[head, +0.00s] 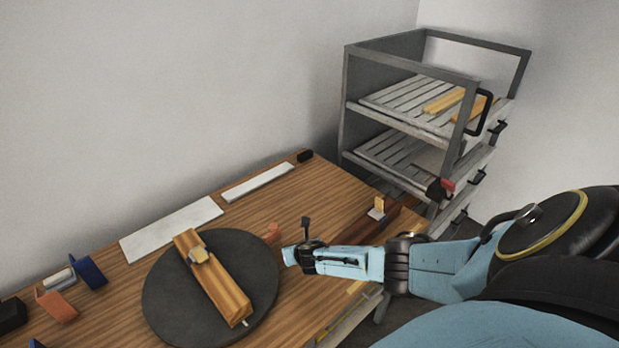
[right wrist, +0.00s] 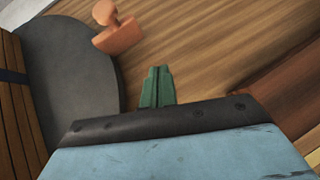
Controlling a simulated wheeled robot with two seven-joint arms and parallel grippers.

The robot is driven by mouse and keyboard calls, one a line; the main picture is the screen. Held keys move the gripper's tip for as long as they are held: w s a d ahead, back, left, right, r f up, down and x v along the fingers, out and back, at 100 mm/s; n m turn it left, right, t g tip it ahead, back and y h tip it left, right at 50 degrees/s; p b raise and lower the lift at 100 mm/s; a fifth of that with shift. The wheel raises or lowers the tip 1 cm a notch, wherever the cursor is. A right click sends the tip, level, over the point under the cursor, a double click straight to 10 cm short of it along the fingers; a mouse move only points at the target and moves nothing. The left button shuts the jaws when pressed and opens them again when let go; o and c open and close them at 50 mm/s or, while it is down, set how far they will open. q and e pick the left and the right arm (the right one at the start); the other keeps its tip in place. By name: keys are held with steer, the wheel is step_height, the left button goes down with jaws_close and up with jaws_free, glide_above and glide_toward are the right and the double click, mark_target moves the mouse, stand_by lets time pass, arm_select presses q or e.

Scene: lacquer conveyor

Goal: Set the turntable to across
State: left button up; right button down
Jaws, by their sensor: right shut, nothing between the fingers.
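The turntable (head: 165,300) is a dark grey round disc on the wooden bench. A long wooden block (head: 222,287) with a small metal-and-wood piece on it lies across the disc, running from upper left to lower right. In the right wrist view the disc (right wrist: 75,75) shows at the left, with part of the wooden block (right wrist: 15,105) at the edge. A small orange piece (right wrist: 117,32) stands by the disc's rim; it also shows in the head view (head: 273,234). My right gripper (right wrist: 157,72) is shut and empty, to the right of the disc and apart from it. My left gripper is out of view.
A grey slatted rack (head: 400,125) holding wooden pieces stands behind the bench at right. White plates (head: 172,228) lie along the back. Blue (head: 88,270) and orange (head: 55,304) holders stand at left. A small upright piece (head: 378,207) stands near the right edge.

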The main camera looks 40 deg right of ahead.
steer(key=s+r+p, duration=0.2)
steer(key=s, duration=0.1)
steer(key=shift+r, duration=0.4)
steer(key=shift+d+v, duration=0.2)
steer(key=shift+v, duration=0.85)
steer(key=shift+s, duration=0.25)
